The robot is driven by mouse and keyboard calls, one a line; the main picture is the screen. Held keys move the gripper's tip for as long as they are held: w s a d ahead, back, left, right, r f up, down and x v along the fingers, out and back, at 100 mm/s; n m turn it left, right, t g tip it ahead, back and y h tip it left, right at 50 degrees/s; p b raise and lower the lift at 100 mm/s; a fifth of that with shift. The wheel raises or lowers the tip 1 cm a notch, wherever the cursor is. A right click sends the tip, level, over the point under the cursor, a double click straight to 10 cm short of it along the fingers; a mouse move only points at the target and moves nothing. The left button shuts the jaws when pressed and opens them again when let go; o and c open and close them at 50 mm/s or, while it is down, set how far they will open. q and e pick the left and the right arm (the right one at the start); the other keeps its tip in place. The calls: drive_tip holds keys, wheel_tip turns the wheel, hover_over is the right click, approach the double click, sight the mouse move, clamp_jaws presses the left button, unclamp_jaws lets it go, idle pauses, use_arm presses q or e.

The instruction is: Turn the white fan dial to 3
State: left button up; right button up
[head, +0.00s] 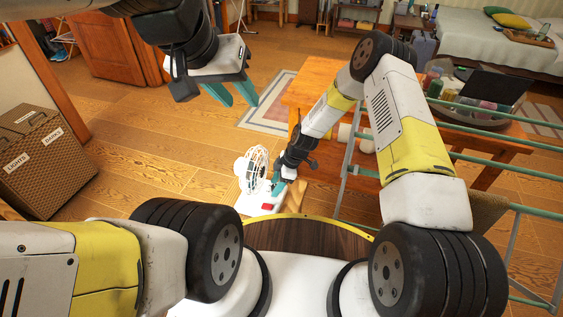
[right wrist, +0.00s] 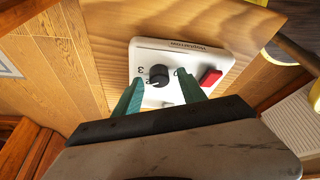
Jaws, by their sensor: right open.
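The white fan (head: 254,168) stands on a small wooden surface, its white base (head: 250,207) towards me. In the right wrist view the base's control panel (right wrist: 180,51) shows a round black dial (right wrist: 158,75), a red switch (right wrist: 210,77) and printed digits, with a 3 left of the dial. The dial's setting is too small to read surely. My right gripper (head: 277,187) is at the base; in the right wrist view its teal fingers (right wrist: 160,80) are open, one on either side of the dial, with a gap visible. My left gripper (head: 233,95) is open and empty, high above the floor.
A wicker hamper (head: 42,160) marked LIGHTS and DARKS stands at the left. A wooden table (head: 310,78) and a green-railed metal rack (head: 470,160) stand to the right. A bed (head: 480,45) is at the back right. Floor left of the fan is clear.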

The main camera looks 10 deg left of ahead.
clamp_jaws()
drive_tip(key=shift+m, duration=0.4)
drive_tip(key=shift+s+m+t, duration=0.1)
drive_tip(key=shift+m+t, duration=0.5)
drive_tip(key=shift+m, duration=0.75)
drive_tip(key=shift+s+m+t, duration=0.1)
drive_tip(key=shift+m+t, duration=0.5)
drive_tip(key=shift+m, duration=0.75)
drive_tip(key=shift+w, duration=0.1)
unclamp_jaws()
